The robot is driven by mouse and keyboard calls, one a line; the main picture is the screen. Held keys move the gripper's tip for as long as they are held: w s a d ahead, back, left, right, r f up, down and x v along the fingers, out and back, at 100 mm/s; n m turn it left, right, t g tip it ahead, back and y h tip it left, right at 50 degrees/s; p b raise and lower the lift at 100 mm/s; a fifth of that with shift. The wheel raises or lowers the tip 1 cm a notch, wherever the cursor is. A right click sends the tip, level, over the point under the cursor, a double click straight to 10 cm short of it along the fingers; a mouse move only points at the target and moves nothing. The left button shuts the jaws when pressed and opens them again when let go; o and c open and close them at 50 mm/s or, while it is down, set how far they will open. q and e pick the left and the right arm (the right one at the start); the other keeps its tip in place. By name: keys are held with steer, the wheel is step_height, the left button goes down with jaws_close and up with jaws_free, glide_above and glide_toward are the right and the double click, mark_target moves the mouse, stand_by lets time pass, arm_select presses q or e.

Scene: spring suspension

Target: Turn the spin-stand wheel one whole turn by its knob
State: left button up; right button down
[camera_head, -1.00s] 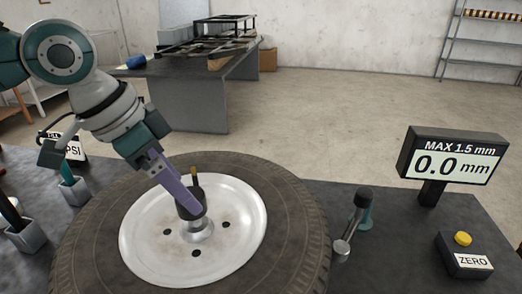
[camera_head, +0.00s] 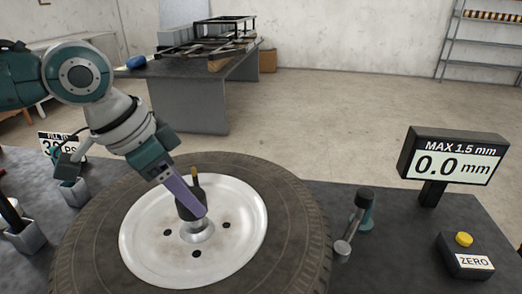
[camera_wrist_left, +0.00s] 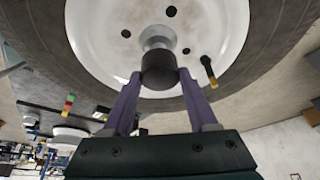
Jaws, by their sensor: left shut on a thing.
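The wheel (camera_head: 240,205) is a black tire around a white rim (camera_head: 150,245) and lies flat on the dark bench. A black knob (camera_head: 183,211) stands on the silver hub at its middle. My left gripper (camera_head: 195,208) reaches down from the upper left, its purple fingers shut on the knob and partly hiding it. In the left wrist view, the fingers close on both sides of the knob (camera_wrist_left: 158,70). A yellow-tipped valve stem (camera_head: 195,174) stands up from the rim behind the fingers. My right gripper is not in view.
A gauge (camera_head: 453,157) reads 0.0 mm under MAX 1.5 mm. A yellow button on a ZERO box (camera_head: 468,262) stands at the front right. A black-topped tool (camera_head: 356,215) is right of the tire. Holders (camera_head: 25,237) stand at the left, near a fill sign (camera_head: 62,142).

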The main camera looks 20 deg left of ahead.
arm_select(q)
jaws_close()
stand_by(0.4)
